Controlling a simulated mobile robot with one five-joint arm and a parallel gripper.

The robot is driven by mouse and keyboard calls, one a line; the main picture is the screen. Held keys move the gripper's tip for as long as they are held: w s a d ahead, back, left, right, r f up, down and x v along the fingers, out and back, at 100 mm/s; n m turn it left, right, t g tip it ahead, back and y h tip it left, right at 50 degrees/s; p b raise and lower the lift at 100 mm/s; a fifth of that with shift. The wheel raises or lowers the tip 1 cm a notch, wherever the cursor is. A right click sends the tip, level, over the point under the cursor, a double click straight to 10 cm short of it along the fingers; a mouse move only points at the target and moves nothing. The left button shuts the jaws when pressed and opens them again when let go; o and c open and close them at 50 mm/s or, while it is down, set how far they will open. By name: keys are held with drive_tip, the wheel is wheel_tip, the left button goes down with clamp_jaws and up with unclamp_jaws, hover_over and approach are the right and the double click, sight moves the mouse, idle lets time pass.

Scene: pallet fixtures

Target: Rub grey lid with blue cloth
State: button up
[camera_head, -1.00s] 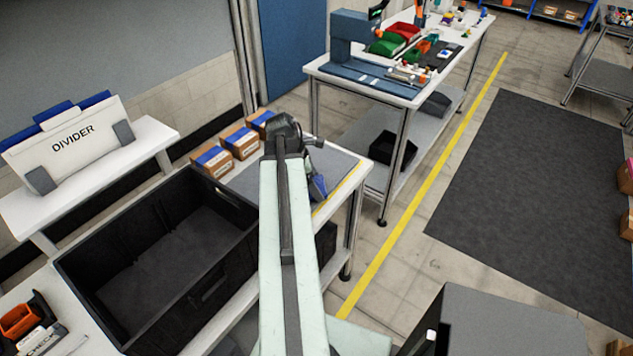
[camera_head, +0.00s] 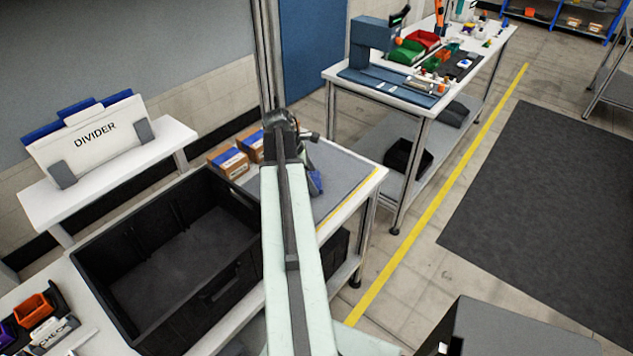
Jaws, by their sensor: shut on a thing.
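My gripper (camera_head: 313,178) is small and partly hidden behind my own arm, over the grey mat of the work table. It is shut on a blue cloth (camera_head: 317,184), which shows as a small blue patch at its lower end. I cannot tell whether the cloth touches the surface below. I cannot make out a grey lid; my arm covers part of the table.
A large, empty-looking black crate (camera_head: 172,326) stands left of my arm. Cardboard boxes with blue tape (camera_head: 229,163) sit behind it. The grey mat (camera_head: 347,182) is bare on the right. A white DIVIDER panel (camera_head: 95,137) stands at left; a second bench (camera_head: 420,100) stands beyond.

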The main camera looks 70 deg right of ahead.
sight(320, 185)
drive_tip(key=shift+w, duration=0.3)
drive_tip(key=shift+s+a+f, duration=0.1)
drive_tip(key=shift+s+a, duration=0.2)
drive_tip(key=shift+s, duration=0.65)
drive_tip(key=shift+s+a, duration=0.25)
drive_tip(key=shift+s, duration=0.7)
drive_tip(key=shift+s+a, duration=0.25)
drive_tip(key=shift+s, duration=0.8)
drive_tip(key=shift+s+a, duration=0.2)
drive_tip(key=shift+s, duration=0.8)
wheel_tip(320, 185, up, 6)
drive_tip(key=p, duration=0.6)
